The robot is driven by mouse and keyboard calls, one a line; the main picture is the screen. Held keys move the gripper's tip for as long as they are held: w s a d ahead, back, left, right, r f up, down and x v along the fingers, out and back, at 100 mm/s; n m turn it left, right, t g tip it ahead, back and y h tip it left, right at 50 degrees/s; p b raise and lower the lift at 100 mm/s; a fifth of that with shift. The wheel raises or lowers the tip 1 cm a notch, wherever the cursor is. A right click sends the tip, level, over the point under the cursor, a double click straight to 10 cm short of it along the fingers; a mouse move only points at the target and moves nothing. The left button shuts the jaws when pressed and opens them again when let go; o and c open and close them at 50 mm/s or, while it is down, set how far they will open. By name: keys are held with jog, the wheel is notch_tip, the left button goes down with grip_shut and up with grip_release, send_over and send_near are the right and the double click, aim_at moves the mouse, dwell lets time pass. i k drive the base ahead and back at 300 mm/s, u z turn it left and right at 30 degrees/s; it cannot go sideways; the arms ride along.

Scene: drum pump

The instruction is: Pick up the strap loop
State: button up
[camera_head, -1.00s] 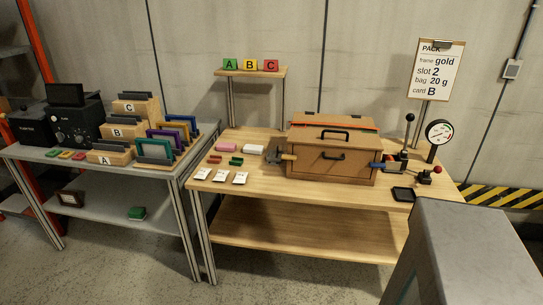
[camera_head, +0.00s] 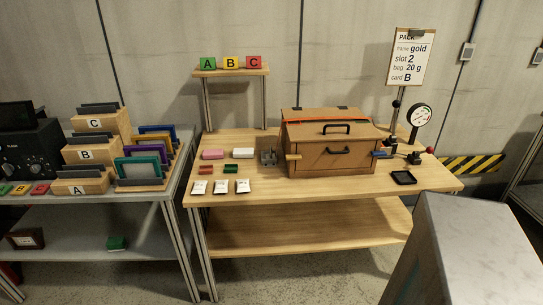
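No strap loop can be made out with certainty. A thin orange-red band (camera_head: 305,121) lies across the lid of the brown wooden case (camera_head: 308,161) on the wooden table; I cannot tell whether it is a strap. My gripper is not in view.
The wooden table (camera_head: 240,203) also holds white packets (camera_head: 221,187), pink and white blocks, a black tray (camera_head: 403,177) and a gauge (camera_head: 420,115). A grey table (camera_head: 65,207) with card stands is at left. A grey block (camera_head: 465,245), perhaps mine, fills the lower right.

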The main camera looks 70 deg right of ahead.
aim_at(271, 152)
jog(key=z, duration=0.6)
jog(key=i, duration=0.85)
jog(key=z, duration=0.45)
